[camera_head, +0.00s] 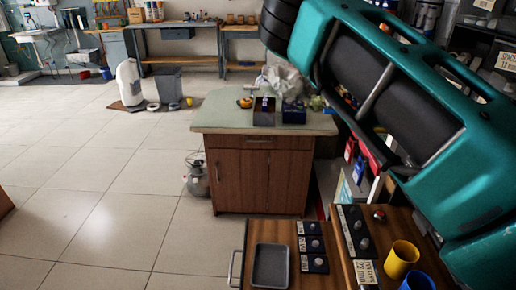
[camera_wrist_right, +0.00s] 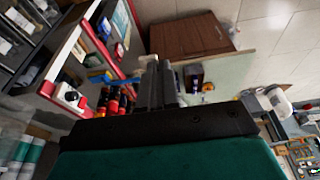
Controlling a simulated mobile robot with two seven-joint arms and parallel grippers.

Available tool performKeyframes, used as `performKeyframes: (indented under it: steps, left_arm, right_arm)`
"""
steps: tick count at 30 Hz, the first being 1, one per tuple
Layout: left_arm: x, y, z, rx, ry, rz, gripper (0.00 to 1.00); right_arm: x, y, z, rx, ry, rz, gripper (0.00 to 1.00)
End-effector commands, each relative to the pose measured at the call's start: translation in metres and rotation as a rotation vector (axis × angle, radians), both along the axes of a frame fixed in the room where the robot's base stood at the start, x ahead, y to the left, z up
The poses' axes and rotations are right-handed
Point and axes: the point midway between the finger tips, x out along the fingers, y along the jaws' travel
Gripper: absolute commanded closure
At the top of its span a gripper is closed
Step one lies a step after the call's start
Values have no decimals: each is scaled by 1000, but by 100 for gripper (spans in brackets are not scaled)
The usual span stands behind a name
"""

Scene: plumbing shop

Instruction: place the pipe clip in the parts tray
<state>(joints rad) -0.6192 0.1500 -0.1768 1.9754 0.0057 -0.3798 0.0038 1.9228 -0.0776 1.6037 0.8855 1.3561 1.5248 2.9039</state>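The likely parts tray is a shallow grey tray (camera_head: 270,265) on the wooden surface at the bottom centre of the head view; it looks empty. More such pieces (camera_head: 361,243) lie on the board further right, by a 22 mm label. They are too small for me to tell which is the pipe clip. My right gripper (camera_wrist_right: 161,85) shows in the right wrist view, its dark fingers close together with nothing visible between them. It is away from the tray. My left gripper is out of view.
A cabinet with a pale green top (camera_head: 225,115) stands ahead, carrying dark boxes and a clear bag. My teal right arm covers the upper right of the head view. The tiled floor at left is mostly clear.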

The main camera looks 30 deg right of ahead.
Motion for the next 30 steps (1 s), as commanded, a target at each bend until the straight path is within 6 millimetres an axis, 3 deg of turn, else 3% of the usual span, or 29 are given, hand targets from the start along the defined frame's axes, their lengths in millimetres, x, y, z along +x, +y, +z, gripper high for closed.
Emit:
performKeyframes:
  steps: [1, 3, 8, 15, 21, 30]
  left_arm:
    - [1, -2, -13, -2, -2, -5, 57]
    - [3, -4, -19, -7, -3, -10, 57]
    - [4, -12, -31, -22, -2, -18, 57]
    - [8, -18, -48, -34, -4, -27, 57]
    - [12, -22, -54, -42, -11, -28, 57]
    - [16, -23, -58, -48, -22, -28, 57]
  right_arm:
    - [2, 6, -36, 5, 3, -14, 100]
    - [3, 14, -74, 3, 4, -33, 100]
    - [-5, 39, -157, 3, 6, -60, 100]
    - [-41, 86, -270, 2, 7, -61, 100]
    - [-78, 117, -328, 0, 2, -47, 100]
    - [-98, 131, -366, -2, 2, -32, 100]
